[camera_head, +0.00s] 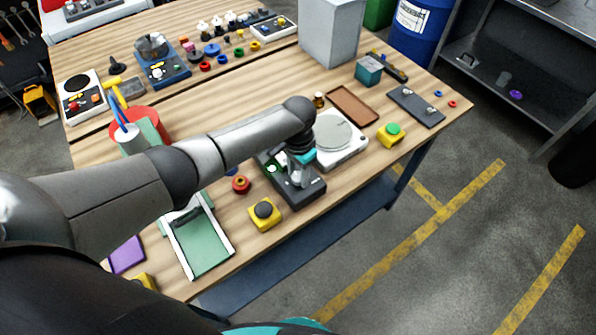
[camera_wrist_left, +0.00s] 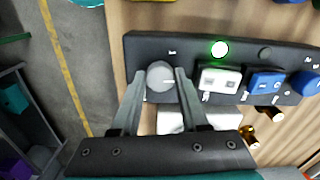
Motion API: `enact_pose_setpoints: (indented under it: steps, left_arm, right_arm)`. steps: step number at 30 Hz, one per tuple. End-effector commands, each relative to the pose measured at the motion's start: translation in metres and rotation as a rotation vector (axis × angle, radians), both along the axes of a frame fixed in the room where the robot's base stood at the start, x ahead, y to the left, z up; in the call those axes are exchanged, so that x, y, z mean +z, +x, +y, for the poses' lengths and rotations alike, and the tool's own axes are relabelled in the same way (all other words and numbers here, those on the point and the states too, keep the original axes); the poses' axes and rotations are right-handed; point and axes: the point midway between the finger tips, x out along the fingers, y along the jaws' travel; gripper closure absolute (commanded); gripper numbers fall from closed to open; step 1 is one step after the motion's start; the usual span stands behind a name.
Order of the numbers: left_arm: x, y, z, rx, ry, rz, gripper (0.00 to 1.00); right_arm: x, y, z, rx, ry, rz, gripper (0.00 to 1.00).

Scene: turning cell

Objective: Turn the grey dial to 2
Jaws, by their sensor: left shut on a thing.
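The grey dial (camera_wrist_left: 160,72) sits at the left end of a dark control panel (camera_wrist_left: 140,45) in the left wrist view. A pale line on its face points to the right in that view. A small white mark, seemingly a 1, is printed above it; I cannot make out a 2 beside the dial. My left gripper (camera_wrist_left: 160,79) is shut on the dial, one finger on each side. In the head view, my left gripper (camera_head: 297,181) reaches down onto the panel (camera_head: 312,191), and the dial is too small to tell. My right gripper is not in view.
The panel also carries a lit green lamp (camera_wrist_left: 219,49), a dark lamp (camera_wrist_left: 265,53), a white switch (camera_wrist_left: 220,80), a blue switch (camera_wrist_left: 265,83) and a blue knob (camera_wrist_left: 306,83). A white scale (camera_head: 344,150) stands close behind the panel. A yellow button box (camera_head: 265,214) is nearby.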

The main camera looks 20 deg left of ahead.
Motion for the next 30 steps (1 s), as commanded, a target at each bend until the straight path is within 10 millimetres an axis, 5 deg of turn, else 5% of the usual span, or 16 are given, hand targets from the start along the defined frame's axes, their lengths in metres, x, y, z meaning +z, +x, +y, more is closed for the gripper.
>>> enact_pose_setpoints:
  steps: [12, 13, 20, 30]
  left_arm:
    - [0.0007, 0.001, -0.0006, -0.006, -0.002, -0.003, 1.0]
    - [0.0007, 0.0011, -0.0007, -0.006, -0.002, -0.003, 0.52]
    - [0.0004, 0.0007, -0.0004, -0.005, -0.001, -0.002, 0.27]
    - [0.0038, 0.0004, -0.0001, -0.005, -0.001, -0.001, 0.26]
  right_arm:
    - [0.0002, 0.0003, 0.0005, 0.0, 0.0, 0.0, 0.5]
    - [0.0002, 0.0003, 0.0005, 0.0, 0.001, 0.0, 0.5]
    - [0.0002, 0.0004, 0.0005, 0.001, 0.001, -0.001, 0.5]
    - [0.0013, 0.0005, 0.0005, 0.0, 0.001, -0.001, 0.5]
